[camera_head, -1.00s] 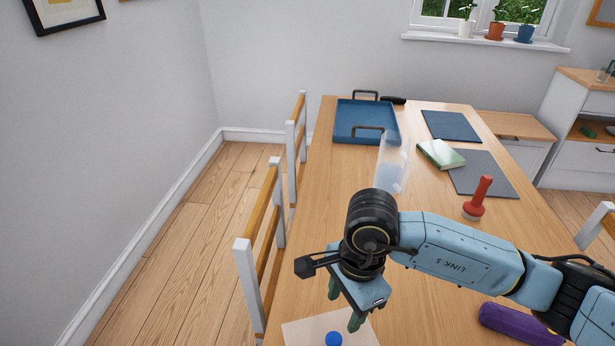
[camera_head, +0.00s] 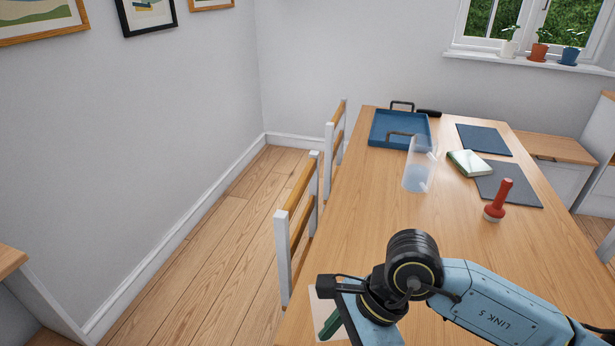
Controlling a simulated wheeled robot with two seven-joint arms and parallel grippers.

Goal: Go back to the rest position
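My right arm comes in from the lower right over the wooden table (camera_head: 370,225). Its gripper (camera_head: 333,322) hangs at the bottom edge of the view, above the table's near left part and over a pale sheet (camera_head: 320,304). One green finger shows; the rest is hidden by the wrist or cut off by the frame, so I cannot tell how far apart the fingers are. I see nothing held. My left gripper is not in view.
A clear pitcher (camera_head: 417,172), blue tray (camera_head: 378,138), green book (camera_head: 482,168), dark mats (camera_head: 482,138) and red-handled tool (camera_head: 497,200) are on the table. Chairs (camera_head: 281,258) line its left side. Floor (camera_head: 190,280) toward the wall is clear; a wooden-topped cabinet (camera_head: 8,262) stands lower left.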

